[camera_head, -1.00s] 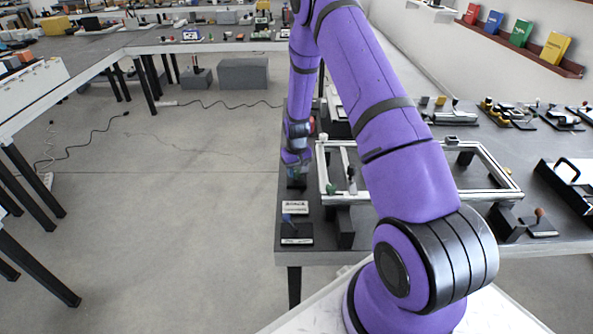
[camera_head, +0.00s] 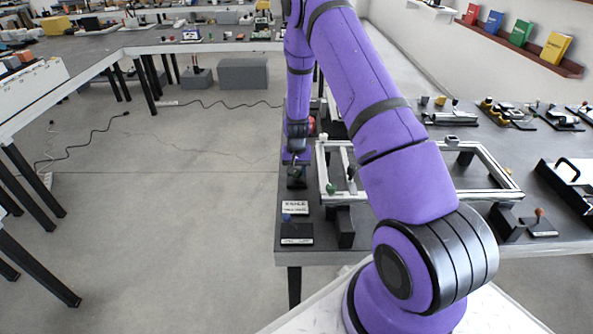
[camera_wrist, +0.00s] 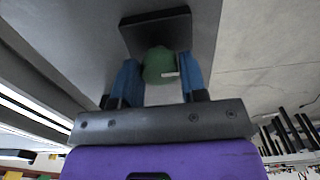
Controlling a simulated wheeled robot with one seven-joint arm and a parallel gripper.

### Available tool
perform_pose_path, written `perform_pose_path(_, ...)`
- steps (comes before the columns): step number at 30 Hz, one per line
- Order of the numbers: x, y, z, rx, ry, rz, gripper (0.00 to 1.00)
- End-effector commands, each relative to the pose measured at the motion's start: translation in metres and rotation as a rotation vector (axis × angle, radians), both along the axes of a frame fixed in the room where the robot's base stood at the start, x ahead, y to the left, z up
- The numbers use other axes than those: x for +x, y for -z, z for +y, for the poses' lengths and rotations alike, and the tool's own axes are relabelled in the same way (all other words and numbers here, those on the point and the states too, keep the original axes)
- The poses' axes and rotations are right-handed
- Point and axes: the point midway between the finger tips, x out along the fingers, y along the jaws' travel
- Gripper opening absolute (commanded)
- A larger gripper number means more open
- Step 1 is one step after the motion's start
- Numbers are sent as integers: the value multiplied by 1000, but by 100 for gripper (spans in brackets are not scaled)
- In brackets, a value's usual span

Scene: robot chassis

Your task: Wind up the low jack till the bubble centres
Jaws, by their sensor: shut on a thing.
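My gripper (camera_wrist: 157,82) is shut on a green round knob (camera_wrist: 160,66), with one blue finger on each side of it. The knob has a small pale mark and sits in front of a black block (camera_wrist: 155,30). In the head view, my gripper (camera_head: 296,168) is small and low over a black block (camera_head: 297,182) at the left end of the table, left of a pale rectangular frame (camera_head: 487,160). My wrist partly hides the knob there. A small grey fitting (camera_head: 452,139) sits on the frame's far bar; no bubble can be made out.
A white label card (camera_head: 295,207) and a blue-tipped lever on a black base (camera_head: 297,234) stand nearer the table's front edge. A red-knobbed lever (camera_head: 540,212) is at the right. Open floor is on the left.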

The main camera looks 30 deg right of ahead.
Motion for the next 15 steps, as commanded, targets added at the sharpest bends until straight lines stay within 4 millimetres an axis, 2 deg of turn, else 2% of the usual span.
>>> perform_pose_path(6,1,0,0,0,-1,-1,16)
perform_pose_path(7,1,0,0,0,-1,-2,44)
perform_pose_path(9,1,0,0,0,-1,-1,60)
perform_pose_path(10,0,0,0,0,-1,-1,65)
perform_pose_path(15,0,0,0,-1,-1,-1,65)
